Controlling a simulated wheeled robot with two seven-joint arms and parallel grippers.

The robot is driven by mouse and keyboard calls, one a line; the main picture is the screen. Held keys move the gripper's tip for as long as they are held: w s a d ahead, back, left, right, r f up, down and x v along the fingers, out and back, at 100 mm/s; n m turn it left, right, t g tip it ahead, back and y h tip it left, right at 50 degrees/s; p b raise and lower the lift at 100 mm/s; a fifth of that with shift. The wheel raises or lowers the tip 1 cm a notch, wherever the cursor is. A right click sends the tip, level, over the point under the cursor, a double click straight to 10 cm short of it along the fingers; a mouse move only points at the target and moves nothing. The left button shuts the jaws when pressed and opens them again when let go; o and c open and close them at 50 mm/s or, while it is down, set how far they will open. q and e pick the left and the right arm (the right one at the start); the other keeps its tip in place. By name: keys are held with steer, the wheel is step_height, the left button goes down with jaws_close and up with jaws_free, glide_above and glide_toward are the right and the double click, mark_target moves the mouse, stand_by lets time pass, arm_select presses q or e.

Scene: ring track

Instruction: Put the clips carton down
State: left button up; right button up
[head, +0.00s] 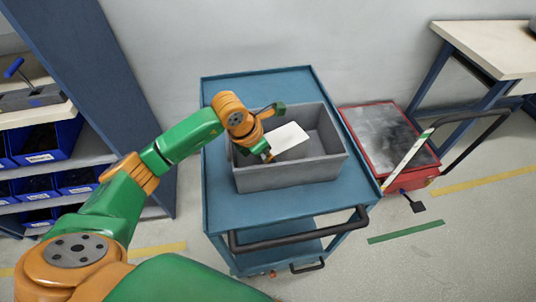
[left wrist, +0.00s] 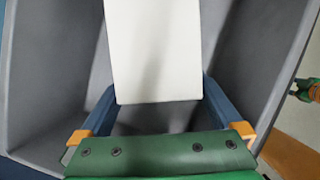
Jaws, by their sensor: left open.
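The clips carton (head: 289,138) is a plain white box inside the grey bin (head: 290,178), which stands on the top of the blue cart (head: 225,212). My left gripper (head: 273,133) reaches into the bin from the left at the near end of the carton. In the left wrist view the carton (left wrist: 153,50) lies ahead of the open left gripper (left wrist: 158,97), with one blue finger on each side of its near end and small gaps showing. Whether the carton rests fully on the bin floor is hard to tell. My right gripper is not in view.
A red-edged flat platform (head: 383,138) with a dark handle stands right of the cart. A pale-topped workbench (head: 490,45) is at the upper right. A shelf with blue bins (head: 45,143) stands at the left. The bin's right part looks empty.

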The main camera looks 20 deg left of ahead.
arm_select(q)
steer(key=v, duration=1.2)
steer(key=shift+b, duration=0.35)
